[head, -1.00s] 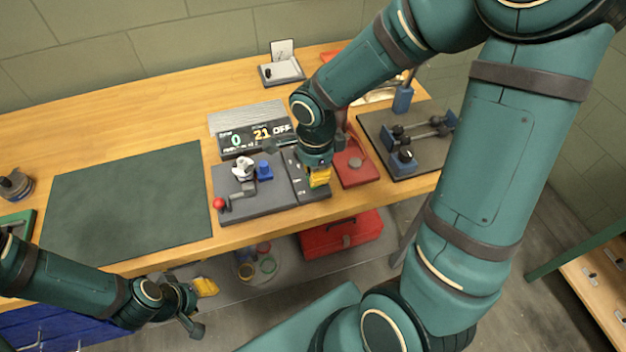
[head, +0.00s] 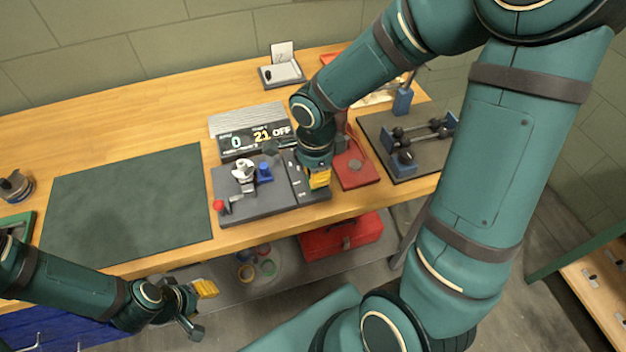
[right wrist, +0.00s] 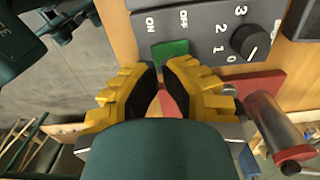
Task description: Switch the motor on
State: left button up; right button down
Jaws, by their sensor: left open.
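The grey motor unit (head: 255,205) lies near the table's front edge. Its display (head: 250,140) reads 0, 21 and OFF. In the right wrist view, its control panel (right wrist: 207,20) has a green switch (right wrist: 170,50) beside the ON and OFF marks and a black knob (right wrist: 250,41) with a number scale. My right gripper (head: 320,180) is over the panel's front right part. In the right wrist view its yellow fingertips (right wrist: 161,62) are close together just at the green switch; contact is unclear. My left gripper (head: 204,288) is open and empty before the table.
A red plate (head: 357,170) and a grey rig with dark rods (head: 425,160) stand right of the unit. A dark green mat (head: 125,210) lies left, bare. A red toolbox (head: 340,236) is on the shelf below. A red-ball lever (head: 219,206) juts out at the unit's front left.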

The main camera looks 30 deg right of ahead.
jog(key=shift+f+b, duration=1.75)
jog(key=shift+b, duration=0.2)
dwell(1.1)
jog(key=shift+r, duration=0.1)
jog(key=shift+r+p, duration=2.2)
jog(key=shift+r, duration=1.3)
jog(key=shift+f, duration=0.1)
